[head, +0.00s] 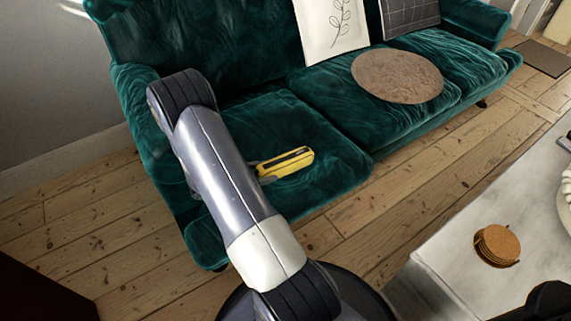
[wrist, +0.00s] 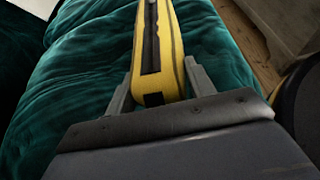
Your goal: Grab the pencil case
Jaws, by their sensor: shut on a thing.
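The pencil case (head: 288,163) is long and yellow with a dark strip along it. In the head view it is over the left seat cushion of the green sofa. In the wrist view the pencil case (wrist: 170,50) points away from me, with its near end between the two grey fingers. My gripper (wrist: 158,82) is shut on it, one finger on each side. In the head view my arm hides most of the gripper. I cannot tell whether the case rests on the cushion or is just above it.
The green velvet sofa (head: 240,115) has a round brown cushion (head: 398,76) and a white leaf-print cushion (head: 333,28). A pale table (head: 470,255) at the lower right holds a stack of round coasters (head: 497,244). Bare floorboards (head: 90,240) lie in front of the sofa.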

